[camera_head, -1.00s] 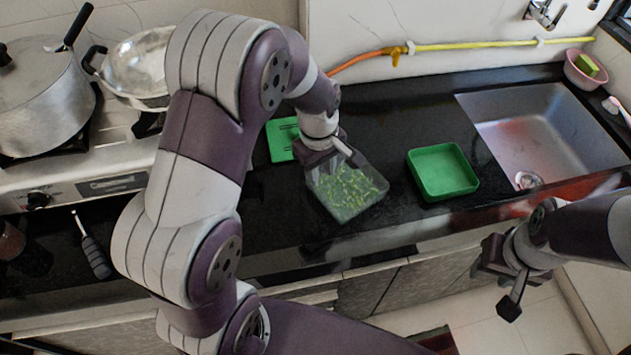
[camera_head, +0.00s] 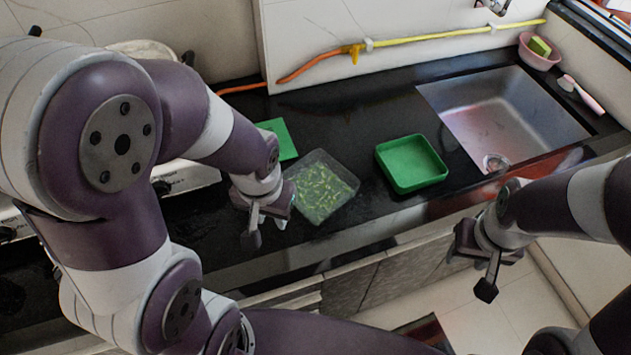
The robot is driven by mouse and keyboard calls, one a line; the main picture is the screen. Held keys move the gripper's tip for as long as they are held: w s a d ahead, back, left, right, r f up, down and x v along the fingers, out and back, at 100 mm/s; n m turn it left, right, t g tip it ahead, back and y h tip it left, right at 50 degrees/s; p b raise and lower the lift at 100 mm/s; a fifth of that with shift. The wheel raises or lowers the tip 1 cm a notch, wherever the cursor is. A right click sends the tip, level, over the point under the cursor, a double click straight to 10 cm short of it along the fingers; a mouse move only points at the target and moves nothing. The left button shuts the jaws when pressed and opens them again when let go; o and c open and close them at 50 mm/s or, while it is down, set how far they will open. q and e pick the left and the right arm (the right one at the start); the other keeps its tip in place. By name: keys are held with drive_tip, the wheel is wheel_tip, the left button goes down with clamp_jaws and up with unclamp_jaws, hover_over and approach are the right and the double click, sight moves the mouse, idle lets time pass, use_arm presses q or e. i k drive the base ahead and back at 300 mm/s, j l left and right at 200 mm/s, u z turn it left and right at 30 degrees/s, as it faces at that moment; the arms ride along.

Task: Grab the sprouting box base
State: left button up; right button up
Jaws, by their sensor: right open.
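A green open tray (camera_head: 412,165), which looks like the sprouting box base, sits empty on the black counter left of the sink. A clear box (camera_head: 338,199) with green sprouts (camera_head: 318,190) in it stands to its left. A flat green piece (camera_head: 279,138) lies behind the clear box, partly hidden by my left arm. My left gripper (camera_head: 267,224) is at the clear box's left side with its fingers apart; I cannot tell whether it touches the box. My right gripper (camera_head: 480,266) is open and empty, in front of the counter edge and to the right of the green tray.
The steel sink (camera_head: 505,115) is at the right, with a pink bowl (camera_head: 540,58) and a pink-handled brush (camera_head: 582,95) beside it. A yellow-orange hose (camera_head: 430,46) runs along the wall. Counter around the green tray is clear. My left arm covers much of the stove.

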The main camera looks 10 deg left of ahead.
sight(409, 164)
drive_tip(key=i+l, duration=0.15)
drive_tip(key=l, duration=0.2)
drive_tip(key=i+l, duration=0.15)
drive_tip(key=l, duration=0.15)
drive_tip(key=i+l, duration=0.15)
drive_tip(key=l, duration=0.2)
drive_tip(key=i+l, duration=0.1)
drive_tip(key=l, duration=0.2)
drive_tip(key=i+l+u, duration=0.1)
drive_tip(key=l, duration=0.25)
drive_tip(key=i, duration=0.05)
